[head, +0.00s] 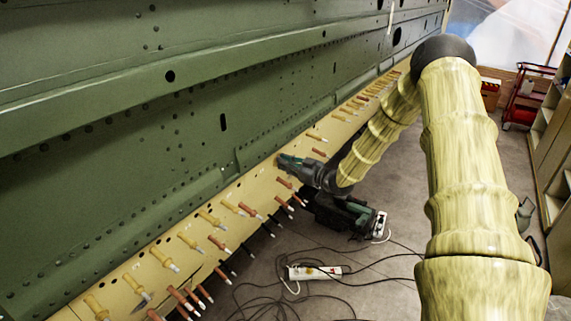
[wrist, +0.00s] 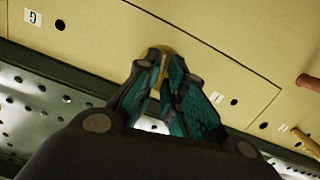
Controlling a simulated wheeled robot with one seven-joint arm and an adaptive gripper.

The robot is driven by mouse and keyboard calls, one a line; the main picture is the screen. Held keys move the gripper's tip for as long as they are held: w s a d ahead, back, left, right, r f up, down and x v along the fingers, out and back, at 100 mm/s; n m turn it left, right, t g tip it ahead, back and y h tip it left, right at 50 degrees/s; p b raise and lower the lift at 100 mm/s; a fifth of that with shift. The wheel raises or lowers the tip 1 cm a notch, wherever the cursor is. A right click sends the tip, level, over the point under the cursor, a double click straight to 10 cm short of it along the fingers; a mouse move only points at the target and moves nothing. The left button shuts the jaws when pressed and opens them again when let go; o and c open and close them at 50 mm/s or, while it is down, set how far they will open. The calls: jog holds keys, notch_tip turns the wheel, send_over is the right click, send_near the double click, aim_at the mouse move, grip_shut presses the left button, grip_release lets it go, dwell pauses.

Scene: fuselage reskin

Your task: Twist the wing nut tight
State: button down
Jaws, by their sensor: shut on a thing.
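My gripper (head: 288,163) reaches the yellow skin strip (head: 262,190) along the lower edge of the green fuselage panel in the head view. In the wrist view my gripper (wrist: 161,82) has its teal-padded fingers closed around a small gold-yellow piece, which I take to be the wing nut (wrist: 158,53), against the yellow skin. The fingers hide most of it, so its wings and how far it sits on its stud cannot be told. In the head view the fingers cover the wing nut.
Several yellow and copper-brown fastener pins (head: 187,242) stick out along the strip on both sides of my gripper. The green panel (head: 180,150) rises behind it. Below, a power strip (head: 314,272) and loose cables lie on the floor. A red cart (head: 527,97) stands far right.

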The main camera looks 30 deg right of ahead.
jog(key=shift+w+d+r, duration=0.15)
jog(key=shift+w+r, duration=0.1)
jog(key=shift+r, duration=0.3)
jog(key=c, duration=1.6)
grip_release()
jog(key=shift+o, duration=0.2)
jog(key=shift+s+f, duration=0.25)
jog(key=shift+s, duration=0.05)
jog(key=v, duration=1.2)
jog(key=shift+w, duration=0.1)
